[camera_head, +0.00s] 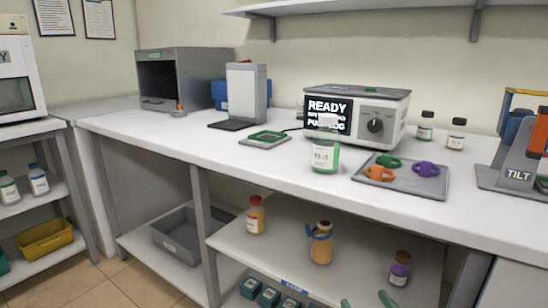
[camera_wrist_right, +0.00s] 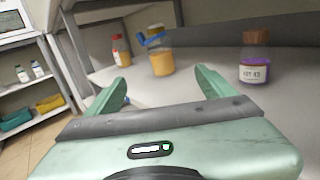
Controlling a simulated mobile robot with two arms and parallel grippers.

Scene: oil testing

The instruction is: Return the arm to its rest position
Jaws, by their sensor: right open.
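My right gripper (camera_head: 368,301) shows only as two green fingertips at the bottom edge of the head view, low in front of the lower shelf (camera_head: 290,225). In the right wrist view the gripper (camera_wrist_right: 160,92) is open, with nothing between its green fingers. The fingers point towards the shelf, where an orange bottle with a blue part (camera_wrist_right: 161,63) stands beyond the gap. A bottle with a purple label (camera_wrist_right: 254,70) stands to the right, beyond the right finger. My left gripper is in neither view.
The bench edge overhangs the lower shelf. That shelf holds a red-capped bottle (camera_head: 256,216) and the purple-labelled bottle (camera_head: 399,270). On the bench stand a white-labelled bottle (camera_head: 325,156), a READY device (camera_head: 376,122) and a tray (camera_head: 432,186) of coloured rings. Floor (camera_head: 118,285) shows at left.

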